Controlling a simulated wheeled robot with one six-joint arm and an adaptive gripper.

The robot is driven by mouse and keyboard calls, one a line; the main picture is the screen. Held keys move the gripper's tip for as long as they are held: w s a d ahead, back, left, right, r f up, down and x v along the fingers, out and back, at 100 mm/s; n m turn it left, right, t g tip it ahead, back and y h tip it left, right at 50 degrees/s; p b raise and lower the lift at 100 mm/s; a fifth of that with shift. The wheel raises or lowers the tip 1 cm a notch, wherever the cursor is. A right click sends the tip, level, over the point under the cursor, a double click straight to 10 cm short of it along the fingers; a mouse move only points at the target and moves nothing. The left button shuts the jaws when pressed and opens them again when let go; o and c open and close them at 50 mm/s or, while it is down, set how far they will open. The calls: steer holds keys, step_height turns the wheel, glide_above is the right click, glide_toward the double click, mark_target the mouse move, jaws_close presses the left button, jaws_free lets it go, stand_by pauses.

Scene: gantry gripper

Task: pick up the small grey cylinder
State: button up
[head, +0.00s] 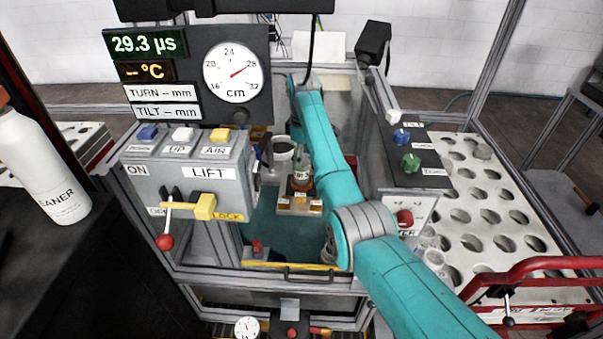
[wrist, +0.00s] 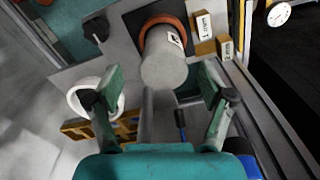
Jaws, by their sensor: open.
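A grey cylinder (wrist: 165,68) with a white label on its side shows in the wrist view, its far end within an orange-red ring (wrist: 150,34). My gripper (wrist: 166,98) is open and empty; its two teal fingers point toward the cylinder from either side, with the cylinder's near end just beyond the gap. I cannot tell whether either finger touches it. My arm hides part of the bay, and the gripper is hard to make out there.
Yellow labelled blocks (wrist: 204,47) sit beside the ring. A white round ring-like item (wrist: 79,97) lies near the left finger. The LIFT panel (head: 190,170) flanks the bay at left. At right is a perforated rack (head: 500,215) and a red rail (head: 535,268).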

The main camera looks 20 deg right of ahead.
mark_target(302, 173)
step_height(302, 173, down, 6)
steer(key=shift+s+a+r, duration=0.1)
steer(key=shift+s+r, duration=0.05)
steer(key=shift+r, duration=0.05)
steer(key=shift+c, duration=0.2)
steer(key=shift+r, duration=0.1)
steer(key=c, duration=1.1)
